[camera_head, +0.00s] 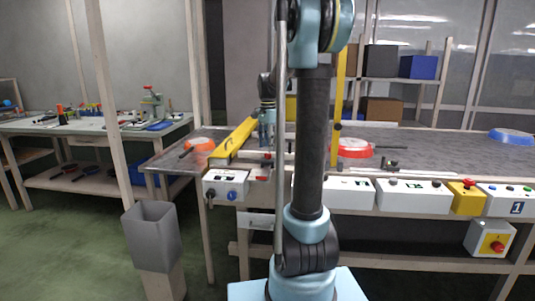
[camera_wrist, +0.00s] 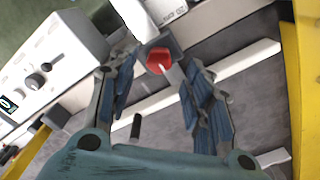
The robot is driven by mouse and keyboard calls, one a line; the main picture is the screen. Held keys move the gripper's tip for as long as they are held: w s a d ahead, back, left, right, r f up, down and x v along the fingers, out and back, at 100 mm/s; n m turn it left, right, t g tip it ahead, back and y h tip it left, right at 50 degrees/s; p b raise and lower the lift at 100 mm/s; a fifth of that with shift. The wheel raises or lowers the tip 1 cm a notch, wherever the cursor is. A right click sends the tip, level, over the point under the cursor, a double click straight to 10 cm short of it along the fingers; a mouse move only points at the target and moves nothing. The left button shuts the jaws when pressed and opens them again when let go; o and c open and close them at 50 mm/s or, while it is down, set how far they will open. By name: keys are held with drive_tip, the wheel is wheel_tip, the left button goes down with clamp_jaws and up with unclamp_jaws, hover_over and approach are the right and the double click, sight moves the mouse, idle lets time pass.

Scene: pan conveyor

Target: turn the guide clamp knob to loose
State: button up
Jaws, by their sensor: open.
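The red knob (camera_wrist: 159,61) with a pale pointer line sits on a small grey block in the wrist view, beside a white panel with lettering that I cannot read surely. My gripper (camera_wrist: 160,76) is open, with its blue-padded fingers on either side of the knob in the picture. I see a gap on both sides and nothing held. In the head view my gripper (camera_head: 267,142) points down over the near edge of the conveyor.
A white control box (camera_wrist: 48,55) with black knobs lies left in the wrist view. A yellow rail (camera_head: 236,140) stands close to the gripper. An orange pan (camera_head: 199,145), a red pan (camera_head: 355,148) and a blue pan (camera_head: 511,136) are on the conveyor. A grey bin (camera_head: 150,238) stands in front.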

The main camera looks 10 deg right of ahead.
sight(268, 156)
drive_tip(key=shift+f, duration=1.85)
drive_tip(key=c, duration=1.1)
